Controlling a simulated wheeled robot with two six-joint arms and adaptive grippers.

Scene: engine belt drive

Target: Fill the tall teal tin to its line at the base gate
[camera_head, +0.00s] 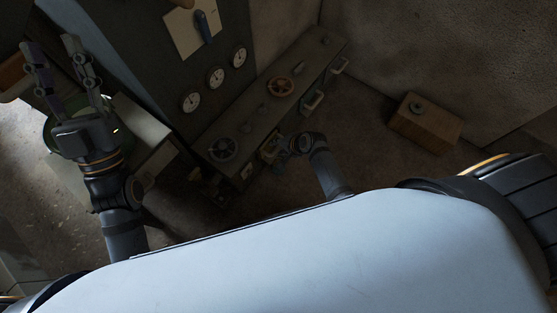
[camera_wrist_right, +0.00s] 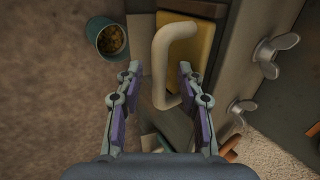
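In the right wrist view a round teal tin (camera_wrist_right: 107,38) stands at the upper left with brown, lumpy contents. Its height and any fill line cannot be made out. A cream bent handle (camera_wrist_right: 158,62) stands in front of a yellow plate (camera_wrist_right: 196,45), probably the base gate. My right gripper (camera_wrist_right: 160,69) is open, its fingers on either side of the handle with gaps showing. In the head view my right gripper (camera_head: 297,144) is small and dark by the long bench. My left gripper (camera_head: 50,44) is open and empty at the upper left.
The long bench (camera_head: 235,118) carries handwheels (camera_head: 280,86) and stands below a panel with gauges (camera_head: 217,77). Wing nuts (camera_wrist_right: 276,55) stick out at the right in the wrist view. A wooden box (camera_head: 426,124) sits on the floor, with clear floor between it and the bench.

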